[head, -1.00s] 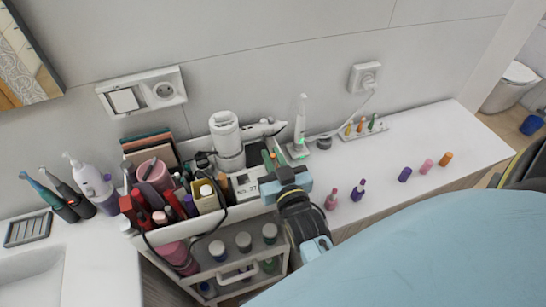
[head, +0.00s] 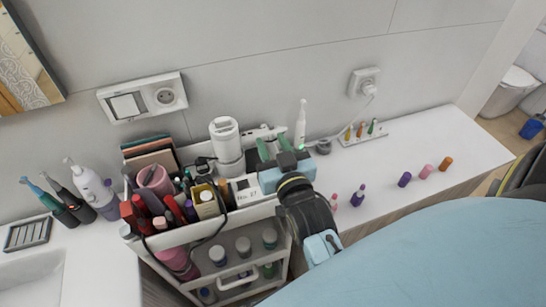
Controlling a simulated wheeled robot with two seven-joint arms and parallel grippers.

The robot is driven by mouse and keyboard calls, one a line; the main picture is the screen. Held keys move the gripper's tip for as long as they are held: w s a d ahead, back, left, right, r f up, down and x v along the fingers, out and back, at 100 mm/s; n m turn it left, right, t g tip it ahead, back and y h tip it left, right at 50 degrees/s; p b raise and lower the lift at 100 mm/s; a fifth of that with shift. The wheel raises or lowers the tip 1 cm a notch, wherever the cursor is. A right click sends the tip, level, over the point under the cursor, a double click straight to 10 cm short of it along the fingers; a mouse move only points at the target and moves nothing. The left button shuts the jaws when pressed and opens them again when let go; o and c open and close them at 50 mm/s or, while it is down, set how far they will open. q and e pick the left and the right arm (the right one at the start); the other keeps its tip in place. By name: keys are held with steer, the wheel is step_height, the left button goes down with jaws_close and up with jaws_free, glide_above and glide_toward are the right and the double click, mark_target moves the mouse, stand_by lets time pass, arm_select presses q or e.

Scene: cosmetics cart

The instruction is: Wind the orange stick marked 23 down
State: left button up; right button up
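My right gripper (head: 272,147) is over the right end of the cart (head: 232,216). Its two green fingers point toward the wall and stand apart, with nothing visible between them. A short orange stick (head: 445,163) stands on the white counter at the right, beside a pink one (head: 426,171) and a purple one (head: 405,179). Thin orange-toned sticks (head: 360,130) also stand in a small rack (head: 364,138) near the wall. No 23 can be read on any stick, so I cannot tell which is marked. My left gripper is not in view.
The cart's top is crowded: a white cylinder (head: 226,142), a pink cup (head: 154,177), a numbered box (head: 245,190) and bottles. A pink bottle (head: 333,202) and a purple bottle (head: 358,195) stand right of my gripper. The counter between rack and sticks is clear.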

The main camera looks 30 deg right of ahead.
steer(key=shift+r, duration=1.9)
